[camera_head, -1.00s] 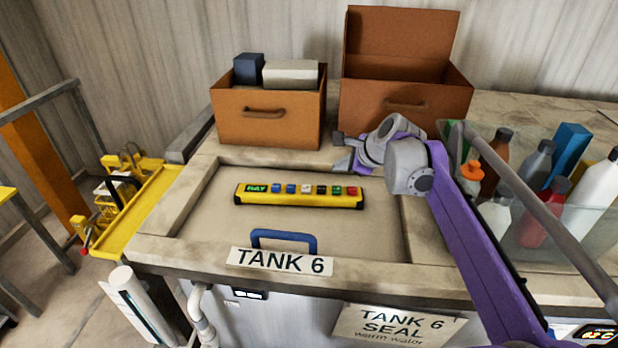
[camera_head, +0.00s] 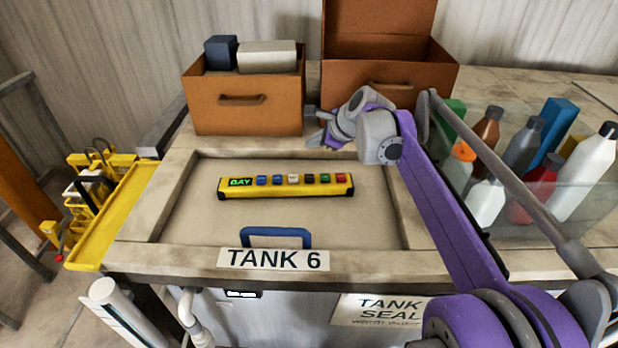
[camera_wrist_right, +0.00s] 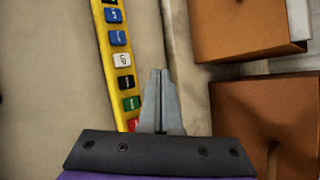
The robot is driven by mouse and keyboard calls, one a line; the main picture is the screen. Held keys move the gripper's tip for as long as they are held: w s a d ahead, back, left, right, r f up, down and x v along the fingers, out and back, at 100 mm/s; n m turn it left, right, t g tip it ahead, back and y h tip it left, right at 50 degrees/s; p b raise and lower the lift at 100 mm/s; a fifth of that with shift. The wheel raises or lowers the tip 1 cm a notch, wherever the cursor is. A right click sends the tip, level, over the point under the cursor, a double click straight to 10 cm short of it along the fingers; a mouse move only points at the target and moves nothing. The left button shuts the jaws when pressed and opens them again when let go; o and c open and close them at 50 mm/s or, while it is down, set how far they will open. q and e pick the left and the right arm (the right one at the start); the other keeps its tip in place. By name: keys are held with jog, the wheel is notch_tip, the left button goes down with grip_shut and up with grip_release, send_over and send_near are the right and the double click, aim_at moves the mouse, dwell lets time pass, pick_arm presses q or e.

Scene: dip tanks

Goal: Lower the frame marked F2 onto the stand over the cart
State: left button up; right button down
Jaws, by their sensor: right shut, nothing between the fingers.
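No frame marked F2, stand or cart can be made out in these views. A yellow control pendant (camera_head: 285,186) with a green BAY display and a row of coloured buttons lies on the Tank 6 lid (camera_head: 200,226). It also shows in the wrist view (camera_wrist_right: 110,50). My right gripper (camera_head: 314,128) is beyond the pendant's right end in the head view, near the brown boxes. In the wrist view its fingers (camera_wrist_right: 160,75) are together and empty, beside the button strip and apart from it as far as I can tell. My left gripper is not in view.
Two brown boxes (camera_head: 240,112) (camera_head: 390,60) stand behind the lid. A clear bin of bottles (camera_head: 582,205) stands at the right. The lid has a blue handle (camera_head: 275,232). Yellow equipment (camera_head: 105,215) juts out at the left. The lid around the pendant is clear.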

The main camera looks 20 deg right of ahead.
jog(key=b, duration=0.3)
send_over(313, 179)
notch_tip(313, 179, down, 7)
jog(key=shift+f, duration=0.1)
jog(key=shift+f+b, duration=0.3)
jog(key=shift+f, duration=0.1)
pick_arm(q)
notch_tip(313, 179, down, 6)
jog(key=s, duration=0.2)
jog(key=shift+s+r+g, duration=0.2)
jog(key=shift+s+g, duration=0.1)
pick_arm(e)
jog(key=shift+w, duration=0.1)
dwell(0.6)
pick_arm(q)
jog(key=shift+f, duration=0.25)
pick_arm(e)
jog(key=shift+f, duration=0.45)
